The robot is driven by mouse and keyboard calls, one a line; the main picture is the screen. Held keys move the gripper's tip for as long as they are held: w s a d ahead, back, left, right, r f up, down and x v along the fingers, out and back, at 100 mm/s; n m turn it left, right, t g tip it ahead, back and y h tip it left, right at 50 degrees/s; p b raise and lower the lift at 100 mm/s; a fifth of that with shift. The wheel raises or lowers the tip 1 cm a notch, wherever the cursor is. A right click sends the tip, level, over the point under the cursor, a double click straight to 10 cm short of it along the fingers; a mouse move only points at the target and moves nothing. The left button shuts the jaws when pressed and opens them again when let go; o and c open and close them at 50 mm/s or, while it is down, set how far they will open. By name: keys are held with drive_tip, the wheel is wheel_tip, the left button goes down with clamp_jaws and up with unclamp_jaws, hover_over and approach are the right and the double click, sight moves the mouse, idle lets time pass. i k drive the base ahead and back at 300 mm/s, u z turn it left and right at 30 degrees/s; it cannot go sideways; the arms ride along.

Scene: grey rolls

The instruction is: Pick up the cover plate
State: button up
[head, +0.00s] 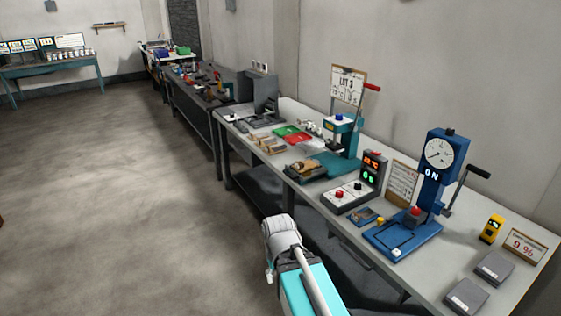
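I cannot tell for sure which thing is the cover plate. Two flat grey pieces with small pale labels lie at the bench's near right end: one grey piece (494,268) is farther back, the other grey piece (465,297) is nearer the front edge. They lie apart and nothing covers them. Part of my white and teal arm shows at the bottom centre, in front of the bench. My gripper cannot be made out, and no fingers show.
The long grey bench (432,277) runs along the wall. A blue press (433,180) with a round dial, a yellow device (491,229) and a "9.96" sign (523,245) stand near the grey pieces. A control box (352,196) sits farther left. The floor (110,190) at left is clear.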

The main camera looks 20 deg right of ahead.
sight(307, 164)
drive_tip(key=i, duration=1.35)
drive_tip(key=z, duration=0.7)
